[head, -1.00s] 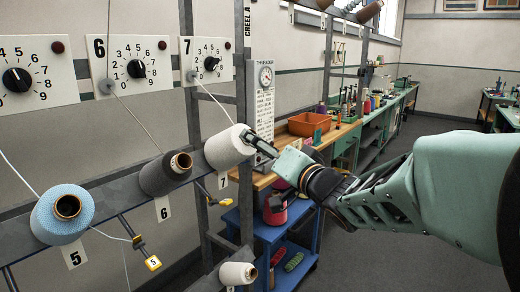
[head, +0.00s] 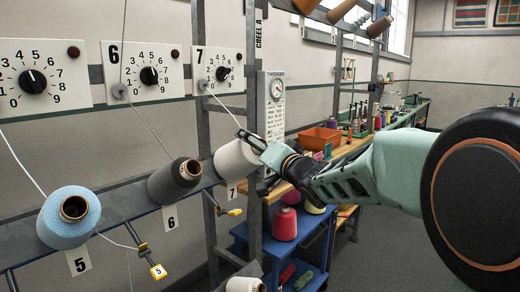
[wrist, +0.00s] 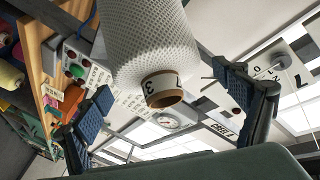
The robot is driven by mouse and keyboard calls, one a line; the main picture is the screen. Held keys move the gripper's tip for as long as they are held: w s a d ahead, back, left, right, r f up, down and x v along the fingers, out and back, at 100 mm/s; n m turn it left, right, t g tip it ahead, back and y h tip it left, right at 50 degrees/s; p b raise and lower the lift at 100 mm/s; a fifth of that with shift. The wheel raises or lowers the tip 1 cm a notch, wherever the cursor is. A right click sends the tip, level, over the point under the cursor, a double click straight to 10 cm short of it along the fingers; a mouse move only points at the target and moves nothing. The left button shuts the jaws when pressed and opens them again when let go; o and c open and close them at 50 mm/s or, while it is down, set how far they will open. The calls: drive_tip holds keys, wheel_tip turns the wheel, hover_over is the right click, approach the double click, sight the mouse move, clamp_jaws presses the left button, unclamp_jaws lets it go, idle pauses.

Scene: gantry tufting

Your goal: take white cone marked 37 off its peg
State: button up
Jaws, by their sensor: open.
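The white cone (head: 238,161) sits on the creel rail above the tag 7, with a thread running up from it. In the wrist view the white cone (wrist: 155,45) fills the upper middle, its brown core end showing a label with a 3 and part of a 7. My gripper (wrist: 162,82) is open, with one blue-padded finger on each side of the cone's end; I see gaps between fingers and cone. In the head view my gripper (head: 255,143) is at the cone's upper right side and hides part of it. The peg is hidden inside the cone.
A dark grey cone (head: 174,180) at 6 and a light blue cone (head: 66,228) at 5 stand to the left on the rail. Another white cone (head: 244,285) is below. An upright post, a blue cart (head: 265,243) and an orange bin (head: 316,138) are close by.

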drive_tip(key=shift+c, duration=0.5)
drive_tip(key=c, duration=1.9)
drive_tip(key=shift+r, duration=0.1)
drive_tip(key=shift+c, duration=0.3)
drive_tip(key=shift+d+r+p, duration=0.1)
drive_tip(key=shift+r+p, duration=0.05)
drive_tip(key=shift+p, duration=0.15)
drive_tip(key=shift+s+d+r+p, duration=0.2)
drive_tip(key=shift+r+p, duration=0.05)
drive_tip(key=shift+p, duration=0.15)
drive_tip(key=shift+d, duration=0.1)
